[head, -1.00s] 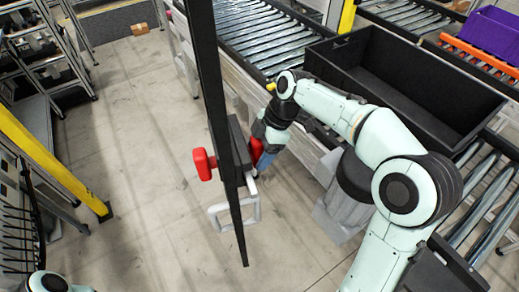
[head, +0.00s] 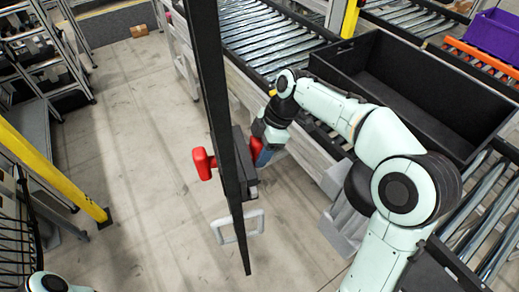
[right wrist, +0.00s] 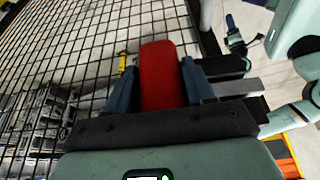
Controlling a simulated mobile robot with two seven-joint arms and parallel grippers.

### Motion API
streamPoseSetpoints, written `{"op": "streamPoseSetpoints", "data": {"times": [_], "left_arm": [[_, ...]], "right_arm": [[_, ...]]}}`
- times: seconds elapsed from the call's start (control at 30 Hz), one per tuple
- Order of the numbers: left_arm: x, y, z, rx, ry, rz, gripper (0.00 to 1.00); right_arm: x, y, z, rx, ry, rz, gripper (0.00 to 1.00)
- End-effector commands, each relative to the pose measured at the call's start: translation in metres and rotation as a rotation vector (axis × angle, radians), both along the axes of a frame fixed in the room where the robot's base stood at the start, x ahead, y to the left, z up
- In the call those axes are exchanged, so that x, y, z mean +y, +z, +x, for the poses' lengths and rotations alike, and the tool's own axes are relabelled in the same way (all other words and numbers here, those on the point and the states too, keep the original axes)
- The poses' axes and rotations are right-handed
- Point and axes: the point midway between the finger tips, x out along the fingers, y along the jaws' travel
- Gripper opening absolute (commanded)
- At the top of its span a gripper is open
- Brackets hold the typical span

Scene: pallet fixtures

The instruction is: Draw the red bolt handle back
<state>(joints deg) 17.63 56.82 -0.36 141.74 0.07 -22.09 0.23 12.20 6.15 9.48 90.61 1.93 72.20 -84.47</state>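A dark upright gate post (head: 222,120) stands in the middle of the head view. The red bolt handle (head: 256,147) is on its right side, partly hidden by my right gripper (head: 263,153). In the right wrist view the red handle (right wrist: 161,75) stands between the two blue fingers of my right gripper (right wrist: 162,88), which press against both its sides. A grey metal bar (right wrist: 236,87) shows right of the fingers. A second red handle (head: 203,163) sticks out left of the post. My left gripper is out of view.
A pale loop handle (head: 238,226) is low on the post. A roller conveyor (head: 255,35) with a large black bin (head: 400,85) lies to the right. A yellow post (head: 60,175) and racks stand left. Bare floor (head: 130,130) lies between. Black mesh (right wrist: 60,45) fills the wrist view's left.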

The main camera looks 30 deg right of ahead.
Motion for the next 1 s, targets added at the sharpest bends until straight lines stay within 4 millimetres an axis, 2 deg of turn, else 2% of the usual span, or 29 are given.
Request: {"op": "streamPoseSetpoints", "data": {"times": [0.03, 0.1, 0.47, 0.57, 1.0], "left_arm": [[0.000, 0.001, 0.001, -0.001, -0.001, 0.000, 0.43], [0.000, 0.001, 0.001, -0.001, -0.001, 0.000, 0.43], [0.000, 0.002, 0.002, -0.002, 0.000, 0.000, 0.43], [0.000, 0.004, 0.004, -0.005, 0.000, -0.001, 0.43], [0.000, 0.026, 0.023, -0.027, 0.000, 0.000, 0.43]], "right_arm": [[-0.001, 0.003, 0.003, -0.014, -0.007, -0.001, 0.56], [-0.001, 0.003, 0.003, -0.014, -0.006, 0.000, 0.73], [-0.002, 0.007, 0.001, -0.007, -0.002, 0.001, 0.73], [-0.006, 0.019, 0.001, -0.009, -0.003, 0.000, 0.73], [-0.041, 0.107, -0.005, -0.013, -0.005, 0.000, 0.73]]}}
